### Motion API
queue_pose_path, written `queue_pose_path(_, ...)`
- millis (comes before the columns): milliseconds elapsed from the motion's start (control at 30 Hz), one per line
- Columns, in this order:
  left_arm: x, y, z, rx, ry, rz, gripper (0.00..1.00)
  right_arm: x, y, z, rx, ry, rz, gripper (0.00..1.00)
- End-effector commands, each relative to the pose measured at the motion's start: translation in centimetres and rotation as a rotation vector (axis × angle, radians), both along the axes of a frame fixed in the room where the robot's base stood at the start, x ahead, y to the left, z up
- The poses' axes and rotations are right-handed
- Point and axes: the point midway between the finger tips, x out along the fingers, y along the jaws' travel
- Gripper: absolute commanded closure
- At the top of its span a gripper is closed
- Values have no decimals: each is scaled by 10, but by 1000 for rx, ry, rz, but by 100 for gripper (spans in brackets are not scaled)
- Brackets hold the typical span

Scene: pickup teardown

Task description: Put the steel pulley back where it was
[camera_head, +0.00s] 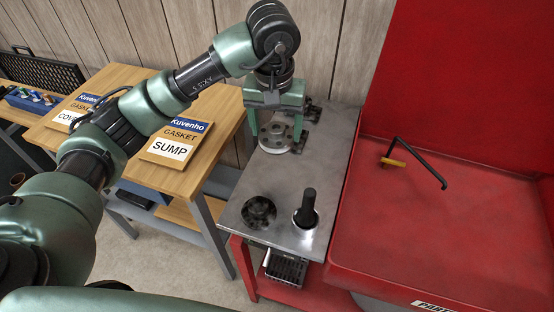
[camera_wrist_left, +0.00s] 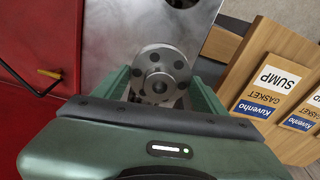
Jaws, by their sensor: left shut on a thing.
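The steel pulley (camera_head: 275,139) is a round grey disc with dark holes, at the far part of the grey metal bench top (camera_head: 232,218). My left gripper (camera_head: 276,135) points down over it, with one green finger on each side, and is shut on it. In the left wrist view the pulley (camera_wrist_left: 160,74) sits between the two fingers (camera_wrist_left: 163,95), with its holed face and central bore showing. I cannot tell whether its underside touches the bench. My right gripper is not in view.
A dark round part (camera_head: 258,212) and an upright black-handled tool (camera_head: 306,205) stand on the near bench. A red parts washer (camera_head: 440,235) with a black spout (camera_head: 425,165) is at right. A wooden table (camera_head: 120,78) with gasket packs (camera_head: 178,141) is at left.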

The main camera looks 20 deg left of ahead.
Motion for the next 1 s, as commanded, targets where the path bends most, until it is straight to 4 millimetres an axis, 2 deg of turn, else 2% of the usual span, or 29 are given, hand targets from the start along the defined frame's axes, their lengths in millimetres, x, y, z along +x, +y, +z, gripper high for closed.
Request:
queue_pose_path(33,-2,0,-11,-1,4,1,98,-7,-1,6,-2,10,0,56)
queue_pose_path(133,-2,0,-36,0,5,1,98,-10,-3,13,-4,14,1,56)
queue_pose_path(300,0,0,-69,-1,0,1,98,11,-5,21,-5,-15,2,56)
queue_pose_path(467,1,0,-83,-1,-2,1,98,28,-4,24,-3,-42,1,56)
queue_pose_path(567,1,0,-89,-1,-3,1,98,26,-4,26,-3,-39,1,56)
queue_pose_path(800,0,0,-119,-2,-2,0,98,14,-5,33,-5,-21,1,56)
queue_pose_path(1000,1,0,-121,-1,-5,0,98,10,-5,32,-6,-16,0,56)
